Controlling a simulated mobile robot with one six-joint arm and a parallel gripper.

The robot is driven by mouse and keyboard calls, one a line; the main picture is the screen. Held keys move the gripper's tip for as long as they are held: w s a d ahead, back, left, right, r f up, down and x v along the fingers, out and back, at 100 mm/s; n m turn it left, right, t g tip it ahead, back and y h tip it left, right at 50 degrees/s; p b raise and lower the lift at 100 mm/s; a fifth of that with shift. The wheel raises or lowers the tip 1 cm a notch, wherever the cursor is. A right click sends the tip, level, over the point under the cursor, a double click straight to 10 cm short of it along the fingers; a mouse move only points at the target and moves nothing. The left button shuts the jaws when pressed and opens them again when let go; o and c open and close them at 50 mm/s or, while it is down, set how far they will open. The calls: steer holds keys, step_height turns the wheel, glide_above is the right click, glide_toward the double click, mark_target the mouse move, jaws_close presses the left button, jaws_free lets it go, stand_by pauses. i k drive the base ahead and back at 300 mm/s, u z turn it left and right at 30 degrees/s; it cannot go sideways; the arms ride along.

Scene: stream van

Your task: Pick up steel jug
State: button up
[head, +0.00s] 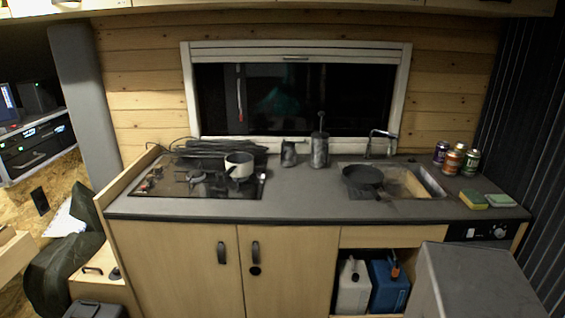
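A small dark grey metal vessel (289,153), which looks like the steel jug, stands upright at the back of the counter below the window. Just right of it stands a taller grey metal cylinder (319,151) with a thin upright part at its top. The two are close together, with a narrow gap. I cannot make out handle or spout clearly. My gripper is not in view.
A white pot (239,164) sits on the hob (190,184) to the left. A dark pan (363,176) lies over the sink (418,190). Several cans (453,159) and sponges (473,199) are at right. The counter (300,198) before the jug is clear. A grey box (480,280) stands front right.

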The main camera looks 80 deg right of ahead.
mark_target(288, 154)
steer(key=k, duration=0.95)
steer(key=z, duration=0.4)
steer(key=i, duration=1)
steer(key=z, duration=0.15)
